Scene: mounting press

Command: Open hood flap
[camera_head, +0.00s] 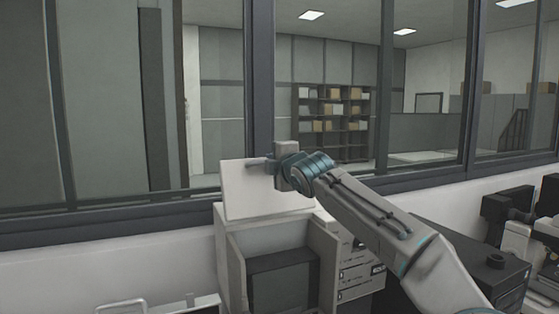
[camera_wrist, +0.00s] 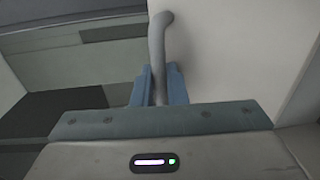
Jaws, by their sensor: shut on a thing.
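The hood flap (camera_head: 245,192) is a white panel at the top of the pale press cabinet (camera_head: 228,258). It stands raised and tilted in front of the window; it also shows as a pale surface in the wrist view (camera_wrist: 225,60). A grey bar handle (camera_head: 256,162) sticks out at its upper edge and also shows in the wrist view (camera_wrist: 157,45). My gripper (camera_wrist: 156,88) is shut on the handle, with one blue finger on each side of it. In the head view my wrist covers the flap's right part.
Below the flap the cabinet has a dark recess (camera_head: 283,283). A black machine (camera_head: 480,262) and microscope-like equipment (camera_head: 520,225) stand to the right. A metal handle or rail (camera_head: 122,306) is at lower left. The window wall is close behind the flap.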

